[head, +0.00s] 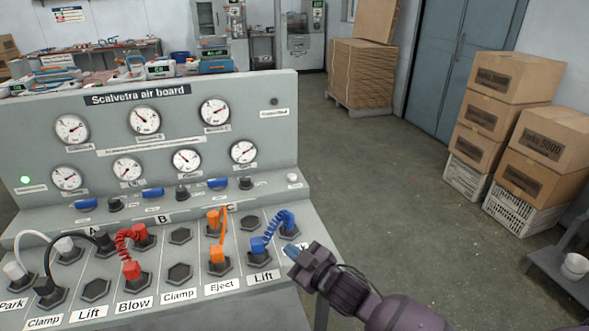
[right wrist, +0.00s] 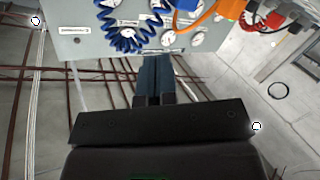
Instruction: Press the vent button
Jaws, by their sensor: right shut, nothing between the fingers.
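The air board (head: 185,88) stands at the left, with gauges, a ledge of switches and a sloped lower panel of sockets. No label that I can read says vent. A small white round knob (head: 292,179) sits at the ledge's right end. A small dark round fitting (head: 274,101) sits high on the board's right side above an unreadable label. My right gripper (head: 290,251) is shut and empty at the lower panel's right edge, below the white knob and beside the blue coiled hose. Its closed fingers (right wrist: 150,65) show in the right wrist view. My left gripper is out of view.
A blue coiled hose (head: 286,222) plugs into the panel close to my right gripper. Orange (head: 224,222) and red (head: 122,238) hoses lie further left. Cardboard boxes (head: 505,75) stack at the right. The floor (head: 400,160) between is clear.

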